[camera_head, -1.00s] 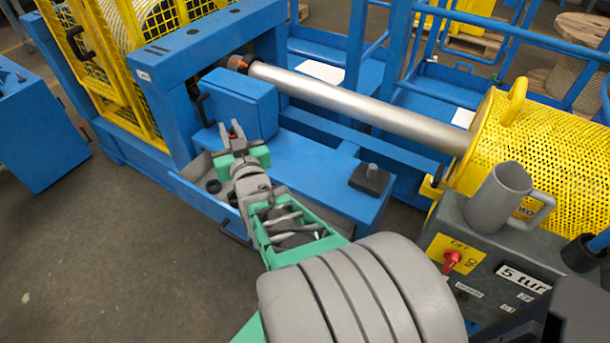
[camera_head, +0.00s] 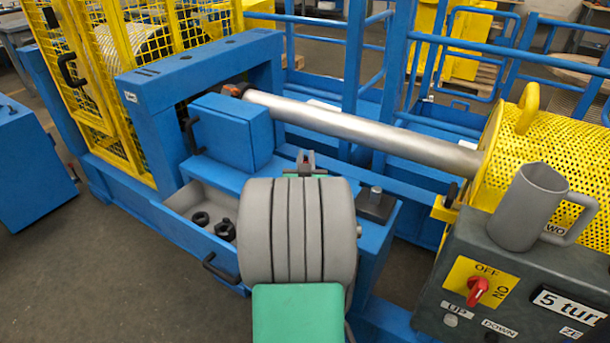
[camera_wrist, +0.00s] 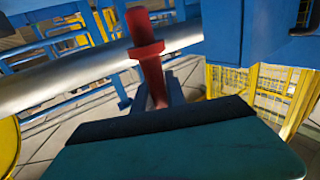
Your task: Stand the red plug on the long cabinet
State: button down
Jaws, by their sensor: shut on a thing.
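The red plug (camera_wrist: 150,62) stands out of my gripper (camera_wrist: 163,95) in the wrist view, with a wider collar partway along its length. The gripper is shut on its end. In the head view my gripper (camera_head: 308,160) shows only as a small tip behind my grey arm link, and the plug cannot be made out there. The long cabinet (camera_head: 220,180) is the low blue body under and beyond my arm. My gripper appears over or just past its top, but its height above it is unclear. My arm hides part of the top.
A blue box (camera_head: 232,137) and a dark block with a peg (camera_head: 377,205) stand on the cabinet. An open drawer (camera_head: 183,204) holds black rings. A steel shaft (camera_head: 360,132) runs behind. A grey mug (camera_head: 527,210) stands on the control box (camera_head: 520,290) at right.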

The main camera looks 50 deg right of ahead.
jog(key=shift+w+d+f, duration=0.3)
jog(key=shift+f, duration=0.2)
jog(key=shift+w+d+f, duration=0.25)
jog(key=shift+w+f, duration=0.05)
jog(key=shift+f, duration=0.15)
jog(key=shift+w+d+f+b, duration=0.1)
jog(key=shift+f+b, duration=0.4)
jog(key=shift+f, duration=1.15)
jog(key=shift+f, duration=0.1)
jog(key=shift+f+b, duration=0.15)
jog(key=shift+b, duration=0.15)
jog(key=c, duration=1.4)
grip_release()
jog(key=shift+o, duration=0.2)
